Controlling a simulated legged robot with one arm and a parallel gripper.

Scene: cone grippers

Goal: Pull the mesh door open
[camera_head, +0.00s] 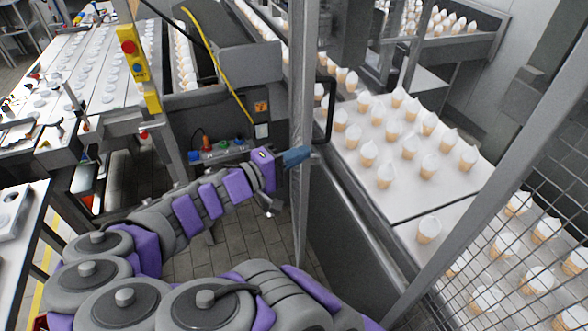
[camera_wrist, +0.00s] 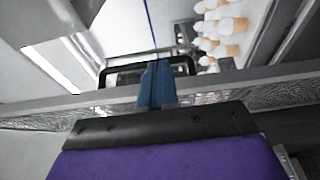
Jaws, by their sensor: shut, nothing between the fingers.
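The mesh door shows as a grey upright frame (camera_head: 303,75) in the head view, seen nearly edge-on. In the wrist view its grey frame bar (camera_wrist: 60,103) crosses the picture, with wire mesh beside it. A black loop handle (camera_head: 331,108) stands out from the right side of the frame; it also shows in the wrist view (camera_wrist: 104,71). My gripper (camera_head: 298,157), with blue fingers, is shut and empty at the frame, near the handle's lower end. In the wrist view the fingers (camera_wrist: 157,82) overlap the handle's span; I cannot tell whether they touch it.
A white conveyor (camera_head: 400,195) with several filled cones lies beyond the frame. Another mesh panel (camera_head: 535,190) stands at the right. A control box with coloured buttons (camera_head: 222,148) and a post with a red emergency button (camera_head: 128,47) are at the left. Tiled floor (camera_head: 235,240) is clear below my arm.

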